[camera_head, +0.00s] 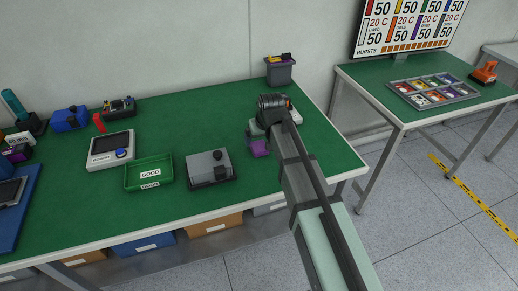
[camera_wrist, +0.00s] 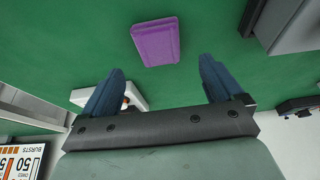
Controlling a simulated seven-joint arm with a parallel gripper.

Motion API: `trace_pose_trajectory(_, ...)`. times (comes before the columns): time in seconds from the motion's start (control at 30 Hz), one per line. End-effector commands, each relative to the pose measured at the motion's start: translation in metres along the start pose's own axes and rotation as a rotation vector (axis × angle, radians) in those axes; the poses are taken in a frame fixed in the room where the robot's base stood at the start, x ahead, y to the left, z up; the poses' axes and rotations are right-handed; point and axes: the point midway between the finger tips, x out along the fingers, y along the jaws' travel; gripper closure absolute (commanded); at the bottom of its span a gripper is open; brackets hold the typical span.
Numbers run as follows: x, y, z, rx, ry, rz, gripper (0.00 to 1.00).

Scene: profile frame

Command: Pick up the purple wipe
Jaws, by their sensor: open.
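The purple wipe (camera_wrist: 156,42) is a flat, roughly rectangular pad lying on the green table, seen ahead of the fingertips in the wrist view. In the head view the wipe (camera_head: 259,148) shows on the right part of the table, just left of my arm. My gripper (camera_wrist: 159,80) is open and empty, with its two blue fingers spread wide. The wipe lies beyond the gap between them and touches neither finger. In the head view my arm hides most of the gripper.
A grey box device (camera_head: 208,168) stands left of the wipe, with a green GOOD tray (camera_head: 149,184) further left. A grey bin (camera_head: 279,72) stands at the table's back right corner. A white object (camera_wrist: 130,98) lies by the left finger. Bare table lies around the wipe.

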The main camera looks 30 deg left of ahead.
Motion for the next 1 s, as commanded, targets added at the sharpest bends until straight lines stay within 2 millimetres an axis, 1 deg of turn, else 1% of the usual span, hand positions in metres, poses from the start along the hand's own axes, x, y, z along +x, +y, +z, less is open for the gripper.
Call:
trace_pose_trajectory(0.17,0.005,0.000,0.001,0.000,0.001,0.000,0.06)
trace_pose_trajectory(0.27,0.012,0.000,0.002,0.000,0.000,0.000,0.06)
trace_pose_trajectory(0.5,0.041,0.000,0.005,0.001,-0.002,0.000,0.06)
trace_pose_trajectory(0.6,0.050,0.000,0.005,0.001,0.000,0.001,0.06)
trace_pose_trajectory(0.87,0.053,0.000,0.006,0.002,0.001,0.001,0.06)
trace_pose_trajectory(1.0,0.053,0.000,0.006,0.002,0.001,0.001,0.19)
